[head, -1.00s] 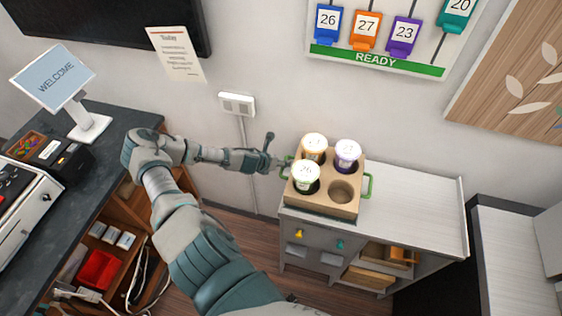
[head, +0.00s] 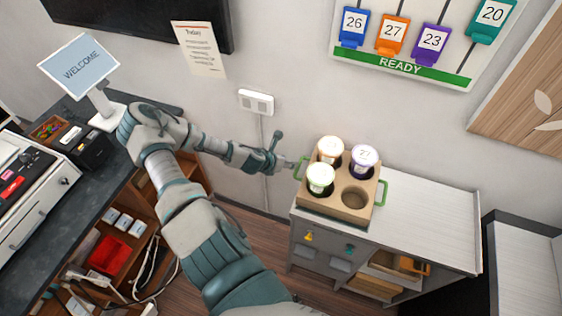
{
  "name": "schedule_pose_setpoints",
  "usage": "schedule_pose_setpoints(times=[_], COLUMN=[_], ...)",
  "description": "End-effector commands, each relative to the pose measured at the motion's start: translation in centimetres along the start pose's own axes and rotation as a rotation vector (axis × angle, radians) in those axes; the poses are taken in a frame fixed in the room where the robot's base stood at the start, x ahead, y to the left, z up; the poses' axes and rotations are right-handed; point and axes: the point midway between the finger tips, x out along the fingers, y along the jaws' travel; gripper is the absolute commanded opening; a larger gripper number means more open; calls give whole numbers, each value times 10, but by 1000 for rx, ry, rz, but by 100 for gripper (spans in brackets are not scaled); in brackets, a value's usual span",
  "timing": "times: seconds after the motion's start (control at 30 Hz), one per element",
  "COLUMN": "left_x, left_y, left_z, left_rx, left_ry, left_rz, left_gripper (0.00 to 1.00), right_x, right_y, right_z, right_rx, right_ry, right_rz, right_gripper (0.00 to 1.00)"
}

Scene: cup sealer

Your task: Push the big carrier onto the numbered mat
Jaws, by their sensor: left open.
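The big carrier (head: 336,208) is a tan box with green side handles, at the left end of the grey cabinet top (head: 430,222). It holds three lidded cups: an orange-brown one (head: 331,151), a purple one (head: 364,161) and a green-white one (head: 320,179). Its front right hole (head: 355,196) is empty. My left gripper (head: 287,150) is open and empty at the carrier's left, close to the left handle (head: 300,168); I cannot tell whether it touches. No numbered mat can be made out. My right gripper is out of view.
The cabinet top right of the carrier is clear. A wall stands behind, with a READY board (head: 402,66) of numbered tags and a socket (head: 256,102). A dark counter (head: 80,190) with a WELCOME screen (head: 80,65) is at left.

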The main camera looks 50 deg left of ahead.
Motion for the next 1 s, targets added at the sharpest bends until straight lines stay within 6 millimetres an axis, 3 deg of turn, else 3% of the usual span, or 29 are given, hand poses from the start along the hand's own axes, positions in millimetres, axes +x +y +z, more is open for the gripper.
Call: schedule_pose_setpoints(times=[0.1,0.3,1.0], left_x=[-25,-48,-52], left_y=[-2,-4,-3], left_z=[0,0,0], left_rx=[5,4,1], left_ry=[0,-2,0], left_rz=[3,3,2], left_gripper=[54,54,54], right_x=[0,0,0], right_y=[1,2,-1], right_z=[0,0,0], right_rx=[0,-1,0], right_ry=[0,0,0], right_rz=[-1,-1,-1], right_gripper=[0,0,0])
